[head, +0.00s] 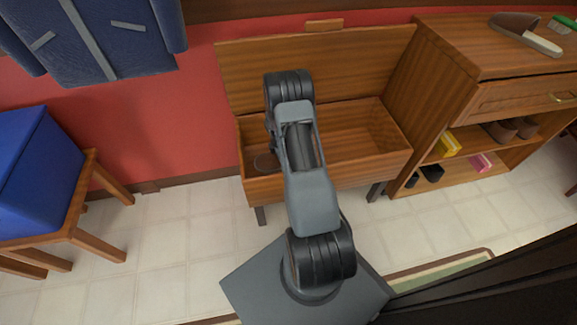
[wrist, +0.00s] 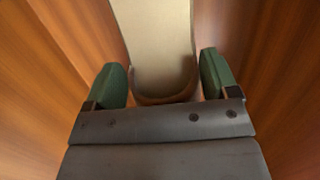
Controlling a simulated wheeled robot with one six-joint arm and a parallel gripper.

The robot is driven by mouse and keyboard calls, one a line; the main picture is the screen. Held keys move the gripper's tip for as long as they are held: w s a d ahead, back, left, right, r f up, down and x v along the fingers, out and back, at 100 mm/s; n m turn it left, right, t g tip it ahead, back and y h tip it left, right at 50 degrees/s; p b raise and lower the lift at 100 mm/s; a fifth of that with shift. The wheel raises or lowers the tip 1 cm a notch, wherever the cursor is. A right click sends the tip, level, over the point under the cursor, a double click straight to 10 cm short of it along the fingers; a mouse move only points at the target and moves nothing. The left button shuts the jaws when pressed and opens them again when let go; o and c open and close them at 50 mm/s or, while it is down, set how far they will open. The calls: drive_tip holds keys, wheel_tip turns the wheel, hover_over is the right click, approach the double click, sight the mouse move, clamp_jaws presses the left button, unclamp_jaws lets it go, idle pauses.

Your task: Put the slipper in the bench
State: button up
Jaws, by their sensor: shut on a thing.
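The wooden bench (head: 340,178) stands against the red wall with its lid raised, so its box is open. My arm reaches over the box, and my gripper is hidden behind the arm in the head view. In the wrist view my gripper (wrist: 160,82), with green finger pads, is shut on the slipper (wrist: 155,35), which has a long beige surface and a brown rounded end. Wooden surfaces lie close on both sides of it. The held slipper does not show clearly in the head view, so its height above the box floor cannot be told.
A wooden cabinet (head: 465,90) adjoins the bench on the right. A blue-cushioned stool (head: 35,165) stands left. Tiled floor between stool and bench is clear.

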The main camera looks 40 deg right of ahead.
wheel_tip(320, 180, down, 6)
drive_tip(key=shift+r+b, duration=0.1)
drive_tip(key=shift+b, duration=0.9)
drive_tip(key=o, duration=0.9)
drive_tip(key=shift+o, duration=0.2)
drive_tip(key=shift+r, duration=0.1)
